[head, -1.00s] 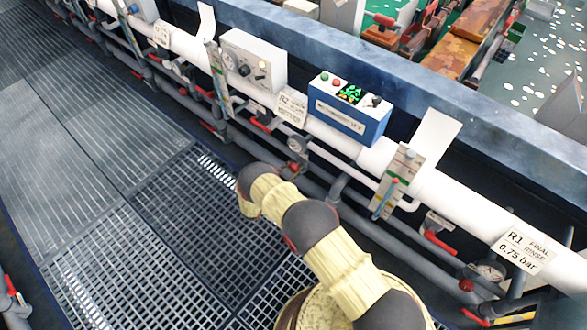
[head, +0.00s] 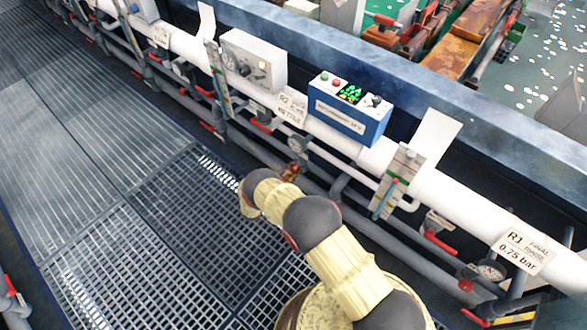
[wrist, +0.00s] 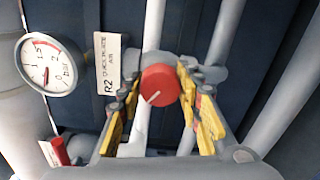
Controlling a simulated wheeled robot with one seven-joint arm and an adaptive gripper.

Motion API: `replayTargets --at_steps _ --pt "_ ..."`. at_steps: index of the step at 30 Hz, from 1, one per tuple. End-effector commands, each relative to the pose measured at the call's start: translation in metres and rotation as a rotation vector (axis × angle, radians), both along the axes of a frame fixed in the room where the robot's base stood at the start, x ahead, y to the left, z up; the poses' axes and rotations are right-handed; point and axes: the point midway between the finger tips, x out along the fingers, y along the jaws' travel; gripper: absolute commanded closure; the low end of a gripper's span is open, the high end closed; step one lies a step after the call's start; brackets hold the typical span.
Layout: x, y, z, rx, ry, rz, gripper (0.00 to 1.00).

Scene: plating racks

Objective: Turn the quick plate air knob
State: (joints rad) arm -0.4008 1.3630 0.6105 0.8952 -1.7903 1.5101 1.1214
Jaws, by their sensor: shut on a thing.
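The red round knob (wrist: 159,84) sits in the middle of the wrist view on a grey pipe fitting. A short white mark on its face points to the lower left. A white tag (wrist: 109,65) reading "R2 QUICK PLATE AIR" hangs just left of it. My gripper (wrist: 160,92) has its yellow-padded fingers on the left and right sides of the knob and is shut on it.
A pressure gauge (wrist: 48,64) stands left of the tag, with a red handle (wrist: 54,151) below it. In the head view, a white pipe (head: 455,205) and a blue control box (head: 349,115) run along the rack. Grating floor (head: 150,220) lies open to the left.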

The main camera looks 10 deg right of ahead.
Motion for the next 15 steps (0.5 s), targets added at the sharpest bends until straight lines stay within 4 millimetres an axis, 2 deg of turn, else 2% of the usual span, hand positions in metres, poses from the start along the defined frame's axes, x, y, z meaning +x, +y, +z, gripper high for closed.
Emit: replayTargets --at_steps 15 --pt "-0.0009 -0.0001 -0.0014 0.288 -0.393 0.0 0.9"
